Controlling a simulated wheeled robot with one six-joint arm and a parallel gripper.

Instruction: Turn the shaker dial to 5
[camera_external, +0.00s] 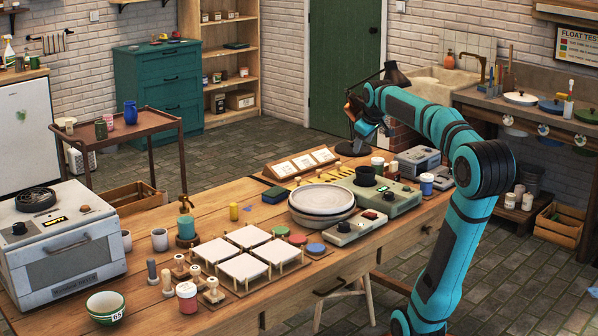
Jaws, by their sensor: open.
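A green-grey machine (405,198) with a black round cup on top stands on the right part of the wooden table, beside the large stacked plates. A dark round knob shows on its front. None carries a readable label, so I cannot tell for certain which is the shaker; dial numbers are too small to read. My gripper (362,128) is open, raised above the table's far side, behind and above the green-grey machine, touching no device.
Stacked round plates (322,198) stand left of the machine. A blue cup (427,184) and a green-lidded jar (377,165) stand close by. A black desk lamp (396,74) rises behind my gripper. White square tiles (245,268) on stands fill the table's middle front.

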